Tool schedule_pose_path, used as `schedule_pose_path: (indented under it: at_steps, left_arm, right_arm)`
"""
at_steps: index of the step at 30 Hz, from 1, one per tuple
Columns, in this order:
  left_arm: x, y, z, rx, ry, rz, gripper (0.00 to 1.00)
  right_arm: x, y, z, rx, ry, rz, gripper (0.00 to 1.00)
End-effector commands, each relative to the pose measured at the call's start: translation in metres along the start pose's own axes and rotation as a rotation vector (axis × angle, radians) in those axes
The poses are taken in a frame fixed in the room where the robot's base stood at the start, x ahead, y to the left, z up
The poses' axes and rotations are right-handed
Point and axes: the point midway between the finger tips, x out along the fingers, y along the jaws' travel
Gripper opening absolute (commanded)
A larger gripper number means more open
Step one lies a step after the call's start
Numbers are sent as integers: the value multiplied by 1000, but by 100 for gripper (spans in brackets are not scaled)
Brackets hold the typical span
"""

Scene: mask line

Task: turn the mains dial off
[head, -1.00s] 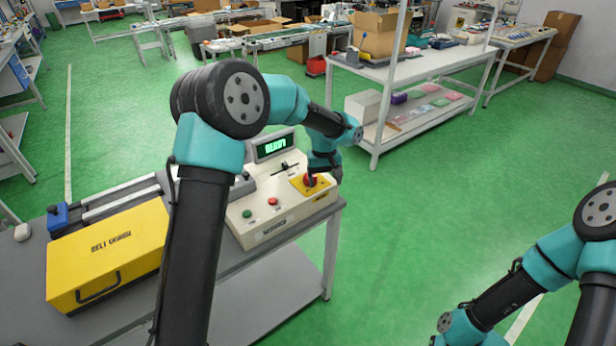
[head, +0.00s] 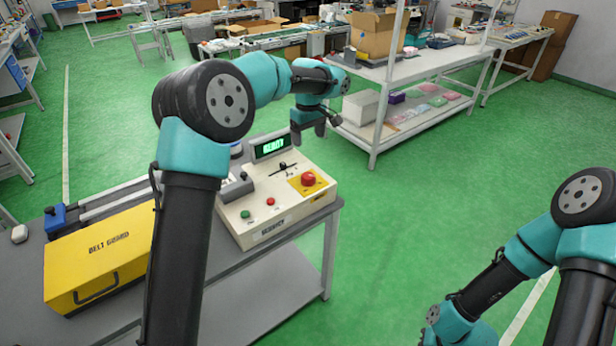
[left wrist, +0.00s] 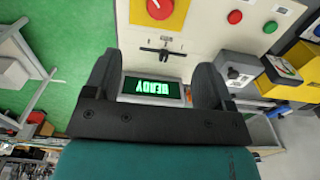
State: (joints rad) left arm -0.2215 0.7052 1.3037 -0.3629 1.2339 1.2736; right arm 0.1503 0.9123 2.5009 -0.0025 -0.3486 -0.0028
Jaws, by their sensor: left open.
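The cream control panel (head: 275,218) stands on the grey bench. A red round knob (head: 308,179) sits on its yellow plate; in the left wrist view the red knob (left wrist: 160,8) shows a white mark, partly cut off. A grey box with a black knob (left wrist: 280,70) sits at the panel's side; it also shows in the head view (head: 238,187). I cannot tell for sure which is the mains dial. My left gripper (head: 308,134) is open and empty, above the panel's far edge, apart from both knobs. My right gripper is out of view.
A lit display (head: 272,146) reads READY. Green (head: 245,214) and red (head: 270,201) buttons and a black lever (head: 283,167) are on the panel. A yellow belt guard box (head: 97,258) is at left. A white shelf table (head: 410,68) stands behind; green floor is clear at right.

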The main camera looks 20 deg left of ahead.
Motion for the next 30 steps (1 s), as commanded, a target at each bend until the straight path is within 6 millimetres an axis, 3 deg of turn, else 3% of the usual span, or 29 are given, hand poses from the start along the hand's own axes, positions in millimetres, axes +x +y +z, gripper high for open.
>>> schedule_pose_path:
  at_steps: [24,30]
  left_arm:
    - [136,-1,1,0,-2,-2,77]
    - [156,0,0,1,-1,-1,77]
  right_arm:
    - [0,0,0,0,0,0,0]
    - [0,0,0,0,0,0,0]
